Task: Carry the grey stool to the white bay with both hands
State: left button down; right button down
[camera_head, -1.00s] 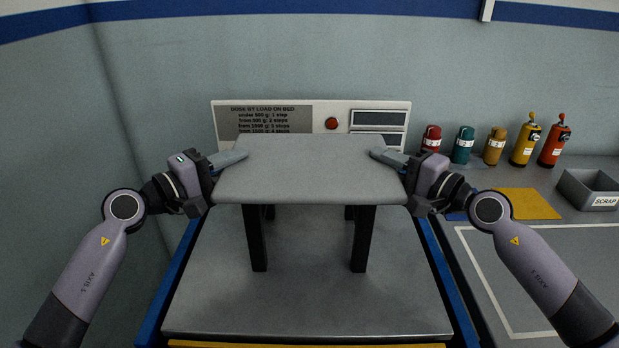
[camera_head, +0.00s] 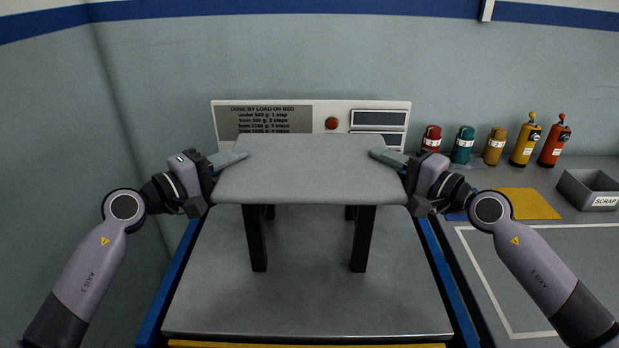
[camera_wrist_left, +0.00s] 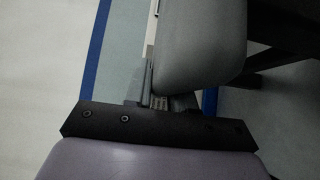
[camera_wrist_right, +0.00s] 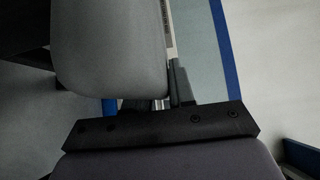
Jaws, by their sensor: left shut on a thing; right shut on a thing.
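The grey stool (camera_head: 310,172) has a flat grey seat and black legs and stands upright over the grey bed (camera_head: 310,305) of a machine. I cannot tell whether its feet touch the bed. My left gripper (camera_head: 236,159) is shut on the seat's left edge, and my right gripper (camera_head: 382,157) is shut on its right edge. The seat also shows between the fingers' side in the left wrist view (camera_wrist_left: 200,40) and the right wrist view (camera_wrist_right: 110,50). The white bay (camera_head: 590,252) is a white-outlined area on the right bench, partly hidden by my right arm.
Behind the stool stands a white panel (camera_head: 340,108) with a dose sign and red button. Several coloured bottles (camera_head: 464,146) line the back of the right bench. A yellow mat (camera_head: 525,204) and a grey scrap bin (camera_head: 588,191) lie beyond the bay. The bay looks empty.

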pick_arm(q)
jog(key=shift+a+f, duration=0.1)
